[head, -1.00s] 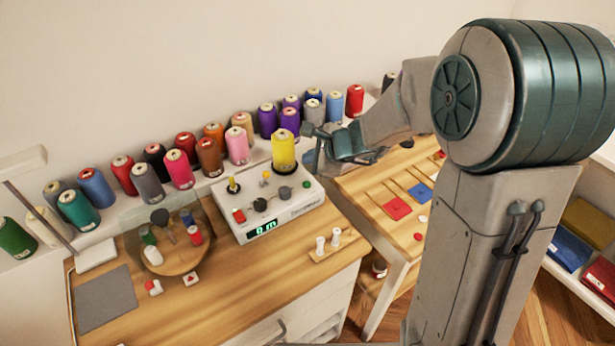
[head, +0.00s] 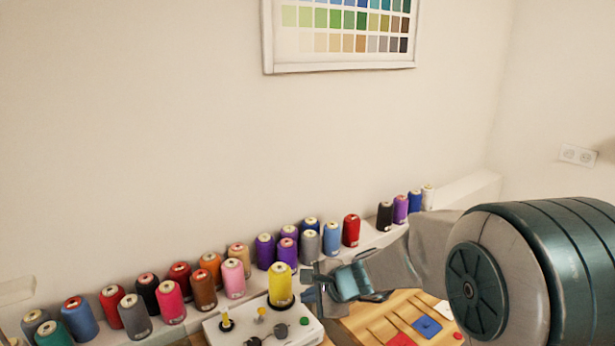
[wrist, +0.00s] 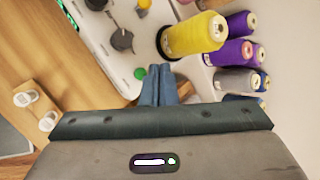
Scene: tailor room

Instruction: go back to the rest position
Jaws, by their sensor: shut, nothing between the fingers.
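My gripper (head: 308,284) is in the lower middle of the head view, just right of the yellow thread cone (head: 281,285) on the white winding machine (head: 222,332). In the wrist view its two blue fingers (wrist: 159,84) are together with nothing between them. The fingers point toward the machine's edge, beside a green button (wrist: 139,73). The yellow cone also shows in the wrist view (wrist: 192,36), ahead and to the right of the fingers.
Thread cones in many colours, such as a red one (head: 351,230), stand along a white ledge (head: 463,196) by the wall. A colour chart (head: 340,70) hangs above. Two white spools (wrist: 25,98) stand at the left of the wrist view. The space above the cones is clear.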

